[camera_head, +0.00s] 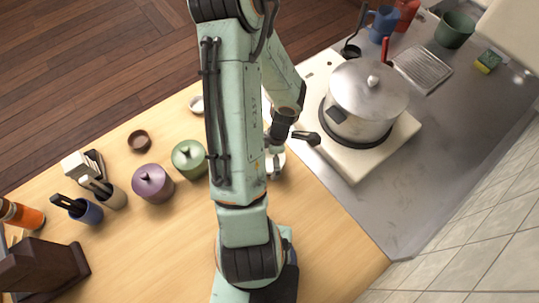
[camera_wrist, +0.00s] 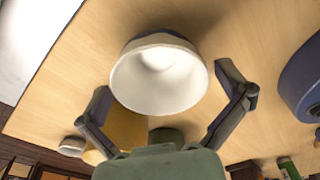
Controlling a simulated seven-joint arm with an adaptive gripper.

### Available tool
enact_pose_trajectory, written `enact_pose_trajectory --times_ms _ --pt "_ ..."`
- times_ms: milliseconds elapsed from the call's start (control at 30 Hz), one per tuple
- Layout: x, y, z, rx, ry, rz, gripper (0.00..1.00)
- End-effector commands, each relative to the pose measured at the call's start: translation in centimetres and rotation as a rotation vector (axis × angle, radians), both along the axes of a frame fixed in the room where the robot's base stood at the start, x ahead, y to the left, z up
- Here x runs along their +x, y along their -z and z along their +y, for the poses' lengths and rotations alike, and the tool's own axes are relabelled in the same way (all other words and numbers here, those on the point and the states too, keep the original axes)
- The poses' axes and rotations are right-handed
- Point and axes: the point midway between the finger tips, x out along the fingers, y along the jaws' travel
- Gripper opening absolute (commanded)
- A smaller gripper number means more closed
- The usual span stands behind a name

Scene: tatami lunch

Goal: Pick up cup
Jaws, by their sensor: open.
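The cup (camera_wrist: 160,80) is white inside with a greyish outer rim. In the wrist view its open mouth faces the camera, and it stands on the wooden counter. My gripper (camera_wrist: 166,88) is open, with one dark finger on each side of the cup and visible gaps between the fingers and its wall. In the head view a whitish piece of the cup (camera_head: 278,157) shows beside my arm, at the gripper end; the arm hides most of it.
A lidded steel pot (camera_head: 366,98) stands on the stove right of my arm. A green lidded jar (camera_head: 188,158) and a purple one (camera_head: 153,184) stand to the left. A blue round object (camera_wrist: 305,82) is at the wrist view's right edge.

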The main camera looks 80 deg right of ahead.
Motion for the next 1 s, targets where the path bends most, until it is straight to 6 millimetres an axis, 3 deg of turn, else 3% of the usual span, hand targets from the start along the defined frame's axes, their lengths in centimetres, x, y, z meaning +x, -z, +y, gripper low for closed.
enact_pose_trajectory --times_ms 33,200,667,1000 --pt "0.0 0.0 0.0 0.0 0.0 0.0 0.94" --pt "0.0 0.0 0.0 0.0 0.0 0.0 0.42" --pt "0.0 -0.8 -0.1 -0.002 -0.001 0.0 0.42" --pt "0.0 -6.8 -0.2 -0.008 -0.003 -0.001 0.42"
